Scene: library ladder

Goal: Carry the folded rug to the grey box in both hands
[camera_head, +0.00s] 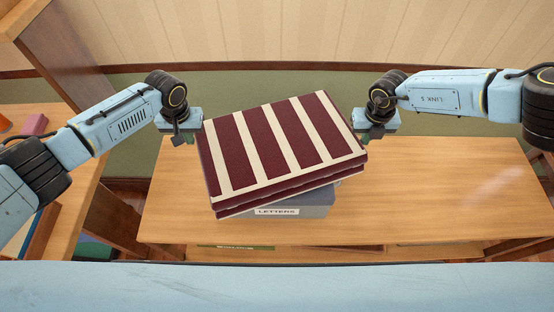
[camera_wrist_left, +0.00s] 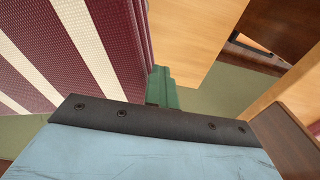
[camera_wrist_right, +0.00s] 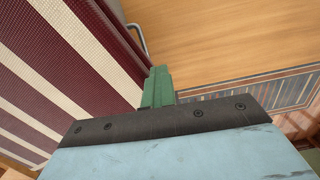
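The folded rug (camera_head: 283,145), maroon with cream stripes, lies on top of the grey box (camera_head: 318,205), turned at an angle and overhanging it. The box has a "LETTERS" label on its front; its top is mostly hidden. My left gripper (camera_head: 187,138) is beside the rug's left end, and my right gripper (camera_head: 366,136) is beside its right end. The green fingers of the left (camera_wrist_left: 162,88) and right (camera_wrist_right: 158,88) grippers look closed together, with no rug between them. The rug edge is close beside both; I cannot tell whether they touch it.
The grey box stands on a wooden table (camera_head: 450,190) whose right part is clear. A wooden shelf unit (camera_head: 60,60) with books rises at the left. A panelled wall (camera_head: 270,30) is behind.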

